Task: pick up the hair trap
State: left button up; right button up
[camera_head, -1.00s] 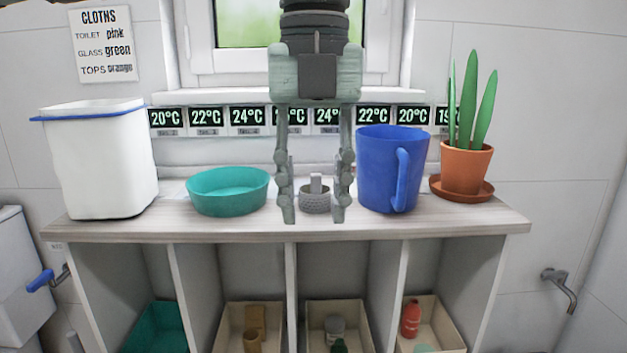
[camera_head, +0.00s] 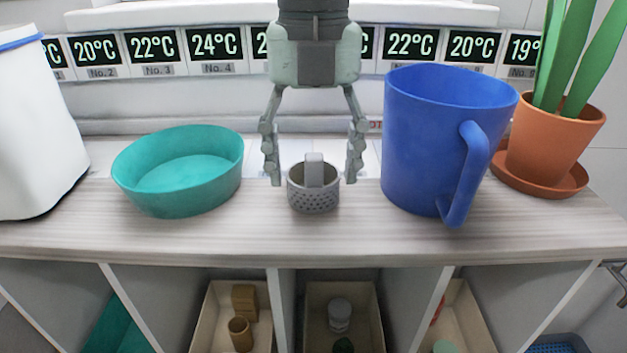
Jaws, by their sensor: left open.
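The hair trap (camera_head: 314,197) is a small grey perforated cup with an upright grey tab in its middle. It stands on the pale wooden cart top (camera_head: 330,238), between a teal bowl and a blue jug. My left gripper (camera_head: 313,182) comes down from above with its fingers spread, one on each side of the hair trap. Small gaps show between the fingertips and the cup, and nothing is held. My right gripper does not show.
The teal bowl (camera_head: 180,172) stands to the left and the blue jug (camera_head: 435,140) close to the right. A potted plant (camera_head: 550,140) is at far right, a white bin (camera_head: 35,130) at far left. Temperature displays (camera_head: 217,50) line the back. Bins sit in compartments below.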

pick_arm(q)
jog(key=c, duration=0.9)
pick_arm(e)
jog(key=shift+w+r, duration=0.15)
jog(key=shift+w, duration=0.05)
pick_arm(q)
jog(key=shift+w+r, duration=0.1)
jog(key=shift+r, duration=0.35)
jog(key=r, duration=0.3)
jog(key=shift+s+a+r+b, duration=0.2)
jog(key=shift+a+r+b, duration=0.1)
jog(key=shift+a+b, duration=0.1)
jog(key=s+a+r+b, duration=0.1)
jog(key=s+a+r, duration=0.4)
jog(key=a, duration=0.4)
jog(key=shift+a+r, duration=0.3)
jog(key=shift+r, duration=0.45)
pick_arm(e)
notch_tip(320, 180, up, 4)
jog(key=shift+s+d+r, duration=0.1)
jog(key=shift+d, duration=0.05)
